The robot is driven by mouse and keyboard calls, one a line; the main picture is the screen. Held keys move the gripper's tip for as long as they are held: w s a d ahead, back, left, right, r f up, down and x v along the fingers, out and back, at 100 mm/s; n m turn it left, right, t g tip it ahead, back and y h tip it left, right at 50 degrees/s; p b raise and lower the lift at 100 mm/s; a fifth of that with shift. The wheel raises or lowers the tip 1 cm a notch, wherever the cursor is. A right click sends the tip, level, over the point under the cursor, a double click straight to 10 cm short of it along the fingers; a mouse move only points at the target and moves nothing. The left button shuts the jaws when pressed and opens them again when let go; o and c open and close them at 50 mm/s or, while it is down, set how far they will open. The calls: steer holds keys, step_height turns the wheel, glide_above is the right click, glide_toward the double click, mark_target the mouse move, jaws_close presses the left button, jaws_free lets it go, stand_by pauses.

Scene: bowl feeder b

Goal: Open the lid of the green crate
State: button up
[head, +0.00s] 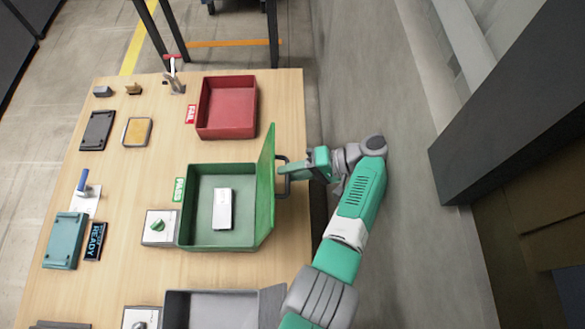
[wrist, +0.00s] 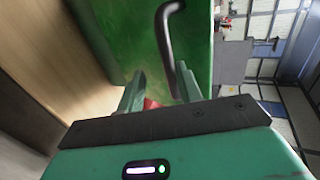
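The green crate (head: 186,215) stands open on the table, with a pale grey block (head: 222,208) inside. Its green lid (head: 266,190) stands raised along the crate's right side, roughly upright. A dark bar handle (head: 284,160) sticks out from the lid's outer face. My gripper (head: 287,172) is at this handle, to the right of the lid. In the wrist view the two fingers (wrist: 157,92) are apart. The handle (wrist: 167,40) runs down close to the right finger; whether it touches is unclear. The lid (wrist: 145,30) fills the space behind.
A red open crate (head: 204,105) stands behind the green one, and a grey crate (head: 215,293) in front. A box with a green knob (head: 158,227) sits left of the green crate. A wall lies to the right of my arm.

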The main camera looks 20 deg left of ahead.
stand_by(0.3)
step_height(320, 180, up, 5)
steer(key=s+p, duration=0.1)
steer(key=p, duration=0.3)
steer(key=s+d+p, duration=0.2)
steer(key=s+p, duration=0.3)
steer(key=s, duration=0.2)
steer(key=s+d+p, duration=0.2)
steer(key=s+p, duration=0.3)
steer(key=s, duration=0.2)
steer(key=shift+s+d, duration=0.25)
